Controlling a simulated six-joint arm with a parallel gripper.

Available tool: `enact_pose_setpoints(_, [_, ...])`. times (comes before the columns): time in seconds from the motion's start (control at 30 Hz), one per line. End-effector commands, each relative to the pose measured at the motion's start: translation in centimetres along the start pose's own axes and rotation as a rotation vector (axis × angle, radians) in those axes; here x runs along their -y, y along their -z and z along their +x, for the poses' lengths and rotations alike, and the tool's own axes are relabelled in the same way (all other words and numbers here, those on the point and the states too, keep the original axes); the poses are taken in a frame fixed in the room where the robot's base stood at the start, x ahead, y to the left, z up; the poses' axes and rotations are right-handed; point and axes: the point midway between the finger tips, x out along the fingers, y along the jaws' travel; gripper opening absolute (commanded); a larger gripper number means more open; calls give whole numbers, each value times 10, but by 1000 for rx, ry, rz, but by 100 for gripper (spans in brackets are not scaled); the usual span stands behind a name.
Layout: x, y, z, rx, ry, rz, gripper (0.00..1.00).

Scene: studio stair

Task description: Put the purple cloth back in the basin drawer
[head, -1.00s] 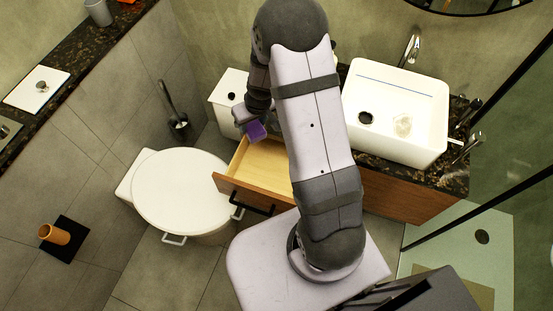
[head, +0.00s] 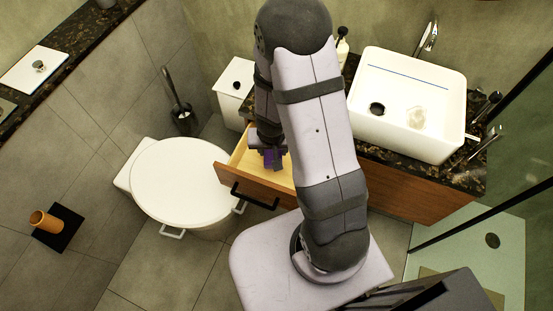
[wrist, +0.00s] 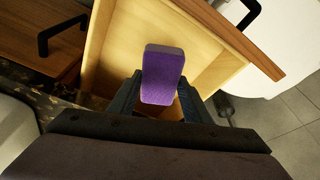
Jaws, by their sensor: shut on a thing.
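The purple cloth (wrist: 162,75) is a small folded block, held between the fingers of my gripper (wrist: 158,98) in the wrist view. The drawer (wrist: 110,50) has pale wooden insides and a brown front with a black handle. The part of the drawer floor I see is bare. I cannot tell whether the cloth touches the floor.
The white basin (head: 410,100) stands on a dark stone counter (head: 465,180) at the right. A white lidded toilet (head: 182,185) is left of the drawer. A white bin (head: 235,90) and a toilet brush (head: 180,105) stand behind it. My arm hides the drawer's right part.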

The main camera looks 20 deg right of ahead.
Motion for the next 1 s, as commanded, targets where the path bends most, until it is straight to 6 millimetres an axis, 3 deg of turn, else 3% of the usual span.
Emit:
enact_pose_setpoints(0.3, [0,-12,45,1,0,-2,19])
enact_pose_setpoints(0.73, [0,-16,57,0,1,-2,19])
enact_pose_setpoints(1.0, [0,-24,84,1,1,-2,19])
